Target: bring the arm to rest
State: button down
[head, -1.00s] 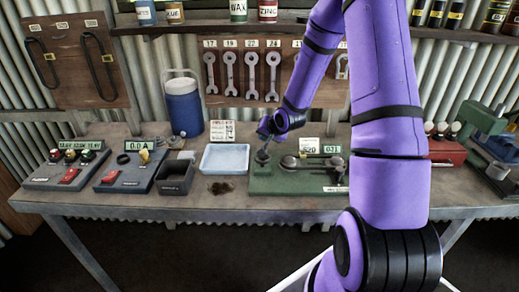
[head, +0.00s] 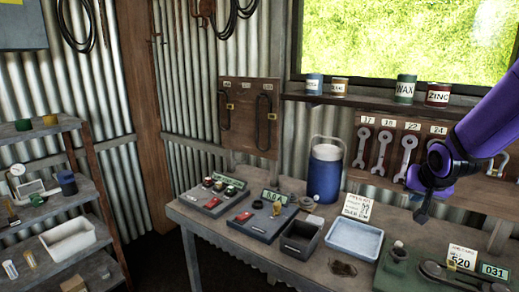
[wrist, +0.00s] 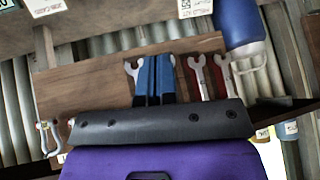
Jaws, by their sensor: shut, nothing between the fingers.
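My gripper (head: 421,212) is at the right of the head view, at the end of my purple arm. It points down, in the air above the bench, and its fingers look shut and empty. In the wrist view my gripper (wrist: 155,62) shows as blue fingers side by side, with nothing held. The wrench board lies behind them in that view, which appears upside down.
The workbench (head: 262,258) carries a blue jug (head: 325,175), a pale blue tray (head: 353,240), a dark bin (head: 301,237) and a green fixture (head: 392,277). Wrenches (head: 382,150) hang behind. A shelf unit (head: 35,180) stands at left.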

jog(key=s+a+r+n, duration=0.1)
jog(key=s+a+r, duration=0.2)
jog(key=s, duration=0.6)
jog(key=s+a+r+n+g+y, duration=0.1)
jog(key=s+a+r+n, duration=0.1)
jog(key=s+r, duration=0.4)
jog(key=s+a+r+n+g, duration=0.1)
jog(key=s+a+r, duration=0.3)
jog(key=s, duration=0.7)
jog(key=shift+s+a+r+n+y, duration=0.3)
jog(key=shift+a+r+n, duration=0.05)
jog(key=shift+a+n, duration=0.15)
